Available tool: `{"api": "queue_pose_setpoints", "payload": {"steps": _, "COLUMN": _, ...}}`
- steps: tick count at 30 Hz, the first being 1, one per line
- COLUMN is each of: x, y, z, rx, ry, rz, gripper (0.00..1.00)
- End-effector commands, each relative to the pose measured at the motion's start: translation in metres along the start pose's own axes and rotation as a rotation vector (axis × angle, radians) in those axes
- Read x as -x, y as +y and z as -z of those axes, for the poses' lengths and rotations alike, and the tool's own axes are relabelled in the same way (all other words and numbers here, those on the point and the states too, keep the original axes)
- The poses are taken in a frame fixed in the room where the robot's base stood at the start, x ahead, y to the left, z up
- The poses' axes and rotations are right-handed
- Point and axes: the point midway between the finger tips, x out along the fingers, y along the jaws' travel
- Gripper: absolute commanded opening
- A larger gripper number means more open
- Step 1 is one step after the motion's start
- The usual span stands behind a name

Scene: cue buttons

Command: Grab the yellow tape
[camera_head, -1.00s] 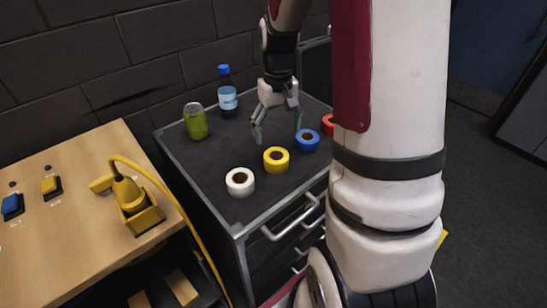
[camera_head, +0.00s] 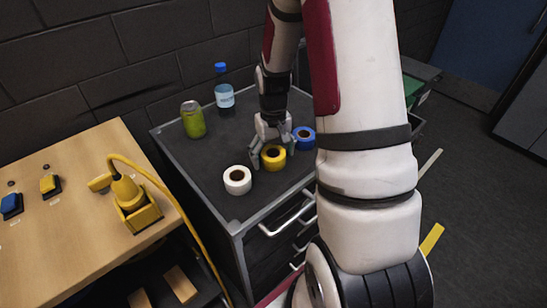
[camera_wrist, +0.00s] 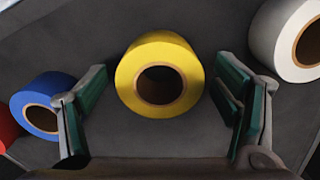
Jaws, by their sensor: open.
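The yellow tape (camera_head: 273,164) is a roll lying flat on the dark top of the metal cabinet. In the wrist view the yellow tape (camera_wrist: 128,80) sits between my open fingers, a little ahead of them, with a dark gap on each side. My gripper (camera_head: 271,162) is open and low, just behind the roll in the head view. Its fingers also show in the wrist view (camera_wrist: 163,115), empty and apart from the roll.
A white roll (camera_head: 237,187) stands to the left and a blue roll (camera_head: 305,143) to the right of the yellow one. A red roll (camera_wrist: 5,130) shows at the wrist view's edge.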

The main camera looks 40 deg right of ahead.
Motion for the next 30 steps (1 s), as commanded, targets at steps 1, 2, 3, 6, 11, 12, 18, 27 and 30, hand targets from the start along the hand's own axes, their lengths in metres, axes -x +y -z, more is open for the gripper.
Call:
{"api": "queue_pose_setpoints", "payload": {"steps": 1, "x": 0.000, "y": 0.000, "z": 0.000, "rx": 0.000, "ry": 0.000, "rz": 0.000, "gripper": 0.82}}
{"api": "queue_pose_setpoints", "payload": {"steps": 2, "x": 0.000, "y": 0.000, "z": 0.000, "rx": 0.000, "ry": 0.000, "rz": 0.000, "gripper": 0.82}}
{"api": "queue_pose_setpoints", "payload": {"steps": 3, "x": 0.000, "y": 0.000, "z": 0.000, "rx": 0.000, "ry": 0.000, "rz": 0.000, "gripper": 0.73}}
{"api": "queue_pose_setpoints", "payload": {"steps": 6, "x": 0.000, "y": 0.000, "z": 0.000, "rx": 0.000, "ry": 0.000, "rz": 0.000, "gripper": 0.51}}
{"api": "queue_pose_setpoints", "payload": {"steps": 11, "x": 0.001, "y": 0.000, "z": 0.000, "rx": 0.000, "ry": 0.000, "rz": 0.000, "gripper": 0.30}}
{"api": "queue_pose_setpoints", "payload": {"steps": 12, "x": 0.001, "y": 0.000, "z": 0.000, "rx": 0.000, "ry": 0.000, "rz": 0.000, "gripper": 0.30}}
{"api": "queue_pose_setpoints", "payload": {"steps": 18, "x": 0.002, "y": 0.000, "z": 0.000, "rx": 0.000, "ry": 0.001, "rz": 0.000, "gripper": 0.30}}
{"api": "queue_pose_setpoints", "payload": {"steps": 27, "x": 0.046, "y": 0.000, "z": 0.002, "rx": 0.000, "ry": 0.005, "rz": -0.001, "gripper": 0.30}}
{"api": "queue_pose_setpoints", "payload": {"steps": 30, "x": 0.066, "y": 0.000, "z": 0.002, "rx": 0.000, "ry": 0.006, "rz": -0.001, "gripper": 0.30}}
